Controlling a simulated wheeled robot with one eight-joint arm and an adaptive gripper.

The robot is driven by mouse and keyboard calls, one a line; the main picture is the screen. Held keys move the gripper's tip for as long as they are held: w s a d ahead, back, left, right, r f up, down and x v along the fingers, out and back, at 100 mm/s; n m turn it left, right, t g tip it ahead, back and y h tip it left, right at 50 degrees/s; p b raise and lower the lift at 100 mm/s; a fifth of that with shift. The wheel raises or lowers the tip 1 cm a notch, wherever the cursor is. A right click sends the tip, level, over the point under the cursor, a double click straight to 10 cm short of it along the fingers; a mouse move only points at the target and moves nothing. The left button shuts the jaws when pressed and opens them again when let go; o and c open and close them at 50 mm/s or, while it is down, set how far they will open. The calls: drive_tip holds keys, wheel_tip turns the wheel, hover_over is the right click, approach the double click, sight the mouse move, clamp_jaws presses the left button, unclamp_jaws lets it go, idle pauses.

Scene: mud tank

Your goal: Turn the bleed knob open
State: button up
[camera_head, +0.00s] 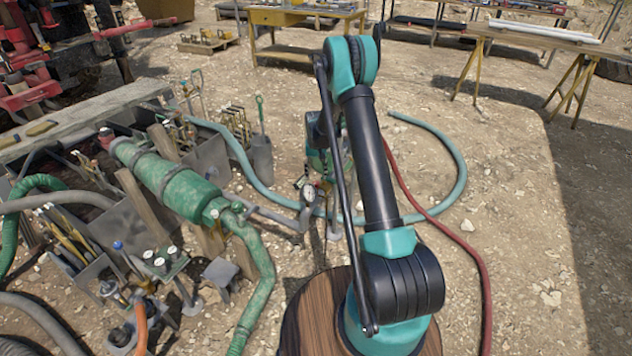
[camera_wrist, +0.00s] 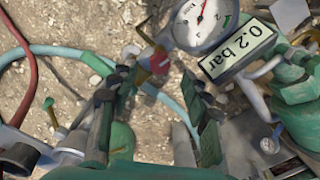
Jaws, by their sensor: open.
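In the wrist view, a small red knob (camera_wrist: 158,62) sits on a fitting just left of and below a round pressure gauge (camera_wrist: 202,20); it looks like the bleed knob. A label (camera_wrist: 238,46) beside the gauge reads 0.2 bar. My gripper (camera_wrist: 153,112) is open, its two dark and green fingers spread apart, with nothing between them. The knob lies beyond the fingertips, and I see no contact. In the head view, the gauge (camera_head: 309,192) stands by a grey pipe (camera_head: 275,215), close to my arm's end. My fingers are largely hidden there, and the knob is too small to make out.
A green cylinder (camera_head: 165,178) and a tank (camera_head: 205,152) stand left of the gauge. A teal hose (camera_head: 452,150) and a red hose (camera_head: 470,248) lie on the gravel. The ground to the right is largely clear. A yellow table (camera_head: 305,15) stands behind.

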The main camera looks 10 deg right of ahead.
sight(316, 182)
drive_tip(key=shift+f, duration=2.05)
clamp_jaws()
drive_tip(key=shift+n, duration=0.8)
unclamp_jaws()
drive_tip(key=shift+r, duration=0.1)
wheel_tip(316, 182, up, 12)
